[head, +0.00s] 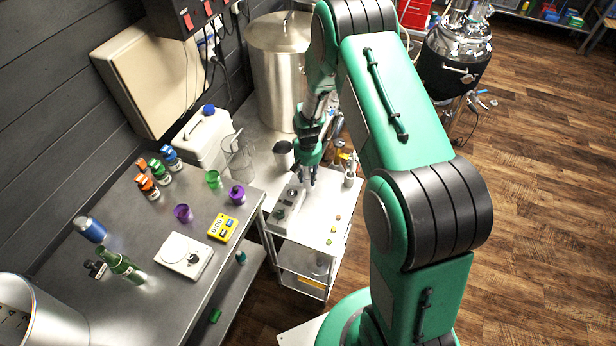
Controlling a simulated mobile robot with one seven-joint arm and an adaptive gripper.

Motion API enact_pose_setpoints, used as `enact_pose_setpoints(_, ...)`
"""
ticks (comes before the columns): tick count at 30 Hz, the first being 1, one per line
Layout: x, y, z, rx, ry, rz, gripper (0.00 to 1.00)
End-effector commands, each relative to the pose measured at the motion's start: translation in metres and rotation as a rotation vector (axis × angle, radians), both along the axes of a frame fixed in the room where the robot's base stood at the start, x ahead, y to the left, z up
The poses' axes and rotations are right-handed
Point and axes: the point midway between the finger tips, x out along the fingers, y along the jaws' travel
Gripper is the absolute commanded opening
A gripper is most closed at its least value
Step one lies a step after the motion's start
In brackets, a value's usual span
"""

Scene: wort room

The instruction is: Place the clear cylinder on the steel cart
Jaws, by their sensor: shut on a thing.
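The steel cart (318,222) stands right of the long steel table, its top partly behind my arm. My gripper (309,178) is over the cart's left part, pointing down, close above a grey device with knobs. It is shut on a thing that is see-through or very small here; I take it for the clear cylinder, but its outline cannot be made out. Whether it touches the cart cannot be told. A clear jug-like vessel (238,158) stands behind, near a white canister.
The grey device (287,209) takes up the cart's left side. Several small coloured pieces (335,229) lie on its right, and a small pale cup (349,179) stands at its back. A dark-topped pot (283,154) and a large steel kettle (279,75) are behind. The cart's front middle looks clear.

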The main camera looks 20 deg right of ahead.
Motion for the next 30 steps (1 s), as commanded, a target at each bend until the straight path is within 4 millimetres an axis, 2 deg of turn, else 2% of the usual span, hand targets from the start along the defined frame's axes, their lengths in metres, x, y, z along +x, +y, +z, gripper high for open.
enact_pose_setpoints(13, 0.0004, 0.0, -0.0045, 0.0, -0.001, 0.0, 0.04)
enact_pose_setpoints(14, 0.0004, -0.0001, -0.0048, 0.0, -0.001, 0.0, 0.33)
enact_pose_setpoints(16, 0.0003, 0.0, -0.0041, 0.0, 0.0, 0.0, 0.47)
enact_pose_setpoints(17, 0.0004, 0.0, -0.004, 0.0, -0.001, 0.0, 0.5)
enact_pose_setpoints(30, 0.0005, 0.0, 0.0, 0.0, -0.001, 0.0, 0.5)
